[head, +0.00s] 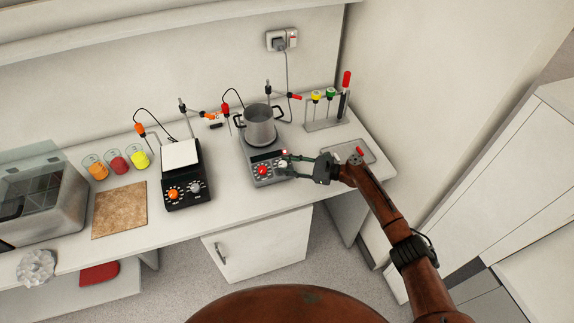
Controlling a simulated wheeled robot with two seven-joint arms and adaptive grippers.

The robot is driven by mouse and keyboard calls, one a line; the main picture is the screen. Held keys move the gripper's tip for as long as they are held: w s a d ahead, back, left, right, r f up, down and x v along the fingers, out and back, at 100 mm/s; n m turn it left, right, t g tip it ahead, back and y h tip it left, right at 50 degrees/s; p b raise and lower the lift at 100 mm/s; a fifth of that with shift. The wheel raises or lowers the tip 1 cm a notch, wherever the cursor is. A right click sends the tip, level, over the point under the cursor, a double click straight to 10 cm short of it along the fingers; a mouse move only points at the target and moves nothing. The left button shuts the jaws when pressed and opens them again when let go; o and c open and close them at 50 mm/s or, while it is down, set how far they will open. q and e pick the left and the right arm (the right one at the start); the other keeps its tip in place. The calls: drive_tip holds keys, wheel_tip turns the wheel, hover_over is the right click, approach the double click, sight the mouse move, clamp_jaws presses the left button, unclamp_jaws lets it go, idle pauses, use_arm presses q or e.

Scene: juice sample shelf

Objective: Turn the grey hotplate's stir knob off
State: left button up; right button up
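The grey hotplate (249,148) stands on the bench with a metal pot (260,126) on it. Its sloped front has a red knob (262,171) on the left and a pale knob (283,164) on the right. Which of them is the stir knob is too small to read. My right gripper (286,164) reaches in from the right, its fingertips at the pale knob, partly hiding it. The fingers stand apart, one on either side of the knob, but I cannot tell whether they touch it. My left gripper is not in view.
A tube rack (325,123) and a grey tray (362,150) are at right.

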drive_tip(key=shift+o, duration=1)
drive_tip(key=shift+d, duration=0.1)
drive_tip(key=v, duration=1.1)
drive_tip(key=shift+s+d, duration=0.25)
drive_tip(key=shift+d, duration=0.1)
